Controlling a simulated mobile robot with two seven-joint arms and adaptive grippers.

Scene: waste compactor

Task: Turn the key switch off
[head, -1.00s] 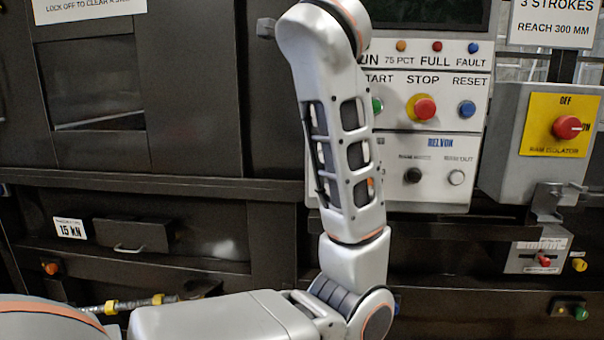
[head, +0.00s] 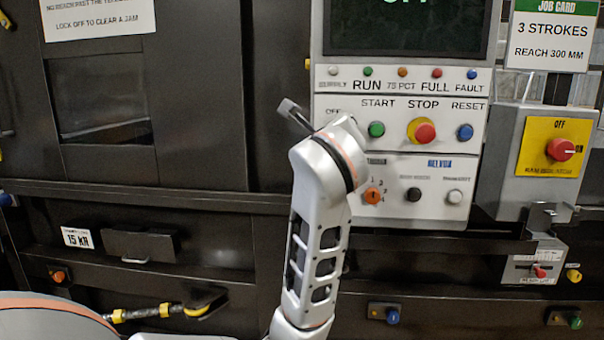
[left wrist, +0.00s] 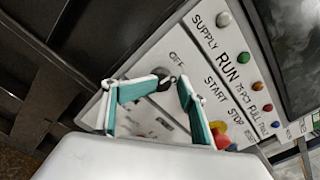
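The key switch (left wrist: 162,84) shows in the left wrist view as a small dark round part below the OFF label on the white control panel. In the head view my arm hides it; only part of the OFF label shows beside the wrist. My left gripper (left wrist: 172,82) has its teal fingers spread in front of the panel, with the switch area between their tips. I cannot tell whether they touch it. In the head view a dark part of the left gripper (head: 293,113) sticks out left of the wrist. My right gripper is in neither view.
Start (head: 377,129), stop (head: 425,133) and reset (head: 465,132) buttons sit just right of my wrist. An orange selector (head: 372,196) is below them. A dark screen (head: 405,28) is above. A yellow-plated isolator (head: 560,150) is at the right.

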